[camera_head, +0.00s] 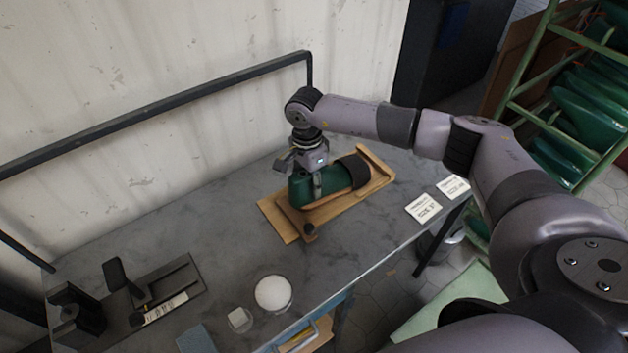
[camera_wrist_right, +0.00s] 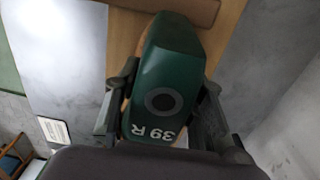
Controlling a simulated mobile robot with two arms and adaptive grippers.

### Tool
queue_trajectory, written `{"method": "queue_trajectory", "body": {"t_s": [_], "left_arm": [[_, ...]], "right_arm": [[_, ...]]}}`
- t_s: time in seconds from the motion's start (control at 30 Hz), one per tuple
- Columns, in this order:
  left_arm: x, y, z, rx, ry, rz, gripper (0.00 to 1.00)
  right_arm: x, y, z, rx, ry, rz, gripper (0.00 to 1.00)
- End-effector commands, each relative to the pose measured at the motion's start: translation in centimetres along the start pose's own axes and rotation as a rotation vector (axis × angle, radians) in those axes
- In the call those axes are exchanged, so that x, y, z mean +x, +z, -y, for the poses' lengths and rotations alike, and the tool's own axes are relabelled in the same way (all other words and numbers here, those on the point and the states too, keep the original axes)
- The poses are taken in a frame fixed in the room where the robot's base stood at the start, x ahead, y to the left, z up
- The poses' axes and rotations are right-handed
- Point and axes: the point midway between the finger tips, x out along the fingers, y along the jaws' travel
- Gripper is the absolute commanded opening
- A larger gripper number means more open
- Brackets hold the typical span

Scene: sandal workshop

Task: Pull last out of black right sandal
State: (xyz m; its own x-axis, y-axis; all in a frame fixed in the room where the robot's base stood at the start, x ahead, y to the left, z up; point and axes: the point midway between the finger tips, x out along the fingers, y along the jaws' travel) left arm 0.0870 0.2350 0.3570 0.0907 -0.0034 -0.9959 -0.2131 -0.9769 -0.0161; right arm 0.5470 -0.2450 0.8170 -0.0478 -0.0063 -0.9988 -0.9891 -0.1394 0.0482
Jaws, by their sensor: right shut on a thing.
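The green last (camera_head: 302,189) sits in the black sandal (camera_head: 355,171), whose dark strap crosses over the last's right part in the head view. Both lie on a wooden jig board (camera_head: 335,207) on the grey table. My right gripper (camera_head: 318,183) comes down from above and is shut on the left end of the last. In the right wrist view the last (camera_wrist_right: 170,65) shows a dark round mark and the label "39 R", with a finger on each side of it. My left gripper is not in view.
The table (camera_head: 225,245) is clear left of the board. A white ball-like thing (camera_head: 273,293), a small white block (camera_head: 239,319) and a black tool stand (camera_head: 150,295) are at the front left. Size cards (camera_head: 423,207) lie at the right edge. A green rack (camera_head: 560,95) stands at the right.

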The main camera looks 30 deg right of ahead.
Motion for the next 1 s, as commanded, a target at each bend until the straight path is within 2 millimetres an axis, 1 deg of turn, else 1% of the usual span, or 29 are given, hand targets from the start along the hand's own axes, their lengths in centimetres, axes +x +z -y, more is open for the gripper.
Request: {"method": "queue_trajectory", "body": {"t_s": [0.1,0.47,1.0], "left_arm": [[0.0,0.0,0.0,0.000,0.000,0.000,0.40],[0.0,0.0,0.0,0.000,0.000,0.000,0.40],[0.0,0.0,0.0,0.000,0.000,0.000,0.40]], "right_arm": [[-0.1,0.3,0.1,0.000,-0.002,0.000,0.09],[-0.1,0.5,0.1,-0.001,-0.002,0.000,0.09],[-0.3,2.7,0.1,-0.002,-0.003,0.000,0.09]]}}
